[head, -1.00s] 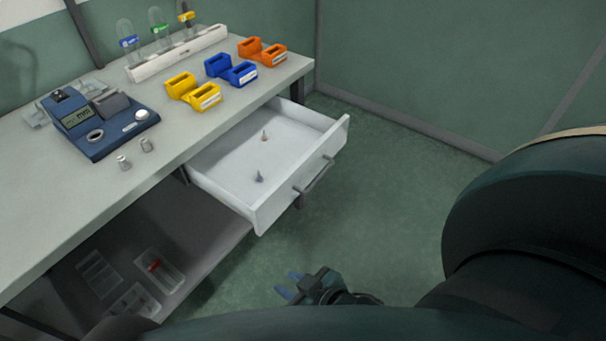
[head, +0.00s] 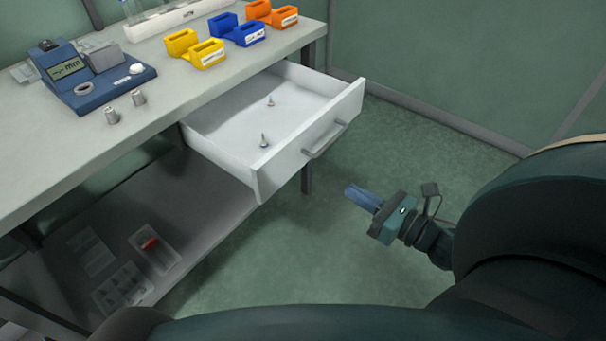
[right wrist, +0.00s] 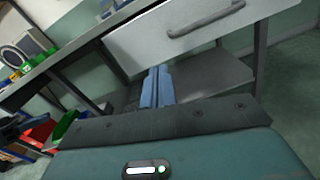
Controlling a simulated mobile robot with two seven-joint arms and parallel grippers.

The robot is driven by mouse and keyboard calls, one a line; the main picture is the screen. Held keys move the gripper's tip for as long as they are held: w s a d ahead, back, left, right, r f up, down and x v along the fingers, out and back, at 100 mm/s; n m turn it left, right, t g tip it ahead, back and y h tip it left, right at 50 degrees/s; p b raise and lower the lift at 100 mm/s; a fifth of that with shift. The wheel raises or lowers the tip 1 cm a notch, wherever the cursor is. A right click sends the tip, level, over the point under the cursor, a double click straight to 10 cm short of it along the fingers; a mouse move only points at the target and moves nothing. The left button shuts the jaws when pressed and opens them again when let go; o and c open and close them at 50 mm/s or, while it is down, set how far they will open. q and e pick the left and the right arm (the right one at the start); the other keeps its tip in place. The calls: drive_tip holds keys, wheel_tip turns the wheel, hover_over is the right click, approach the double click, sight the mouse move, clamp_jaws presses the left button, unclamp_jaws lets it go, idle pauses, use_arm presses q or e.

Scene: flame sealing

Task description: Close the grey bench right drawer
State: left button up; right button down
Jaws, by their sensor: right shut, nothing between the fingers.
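The grey bench (head: 60,185) runs along the left in the head view. Its right drawer (head: 282,165) is pulled out, with two small pointed items inside. The drawer's bar handle (head: 325,138) is on its front face; the drawer front and handle (right wrist: 205,20) also show at the top of the right wrist view. My right gripper (head: 363,198) is shut and empty, in front of the drawer and below and right of the handle, apart from it. Its blue fingers (right wrist: 157,86) lie together in the right wrist view. My left gripper is not in view.
On the bench top are a blue instrument (head: 90,75), yellow (head: 195,48), blue (head: 238,30) and orange (head: 272,14) holders, and a white rack (head: 175,20). Clear trays (head: 153,248) lie on the lower shelf. The floor right of the drawer is clear.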

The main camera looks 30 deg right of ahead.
drive_tip(key=n, duration=0.3)
approach(295, 157)
drive_tip(key=shift+y, duration=0.4)
drive_tip(key=x, duration=0.7)
drive_tip(key=shift+d, duration=0.1)
drive_tip(key=shift+s, duration=0.1)
drive_tip(key=shift+f, duration=0.1)
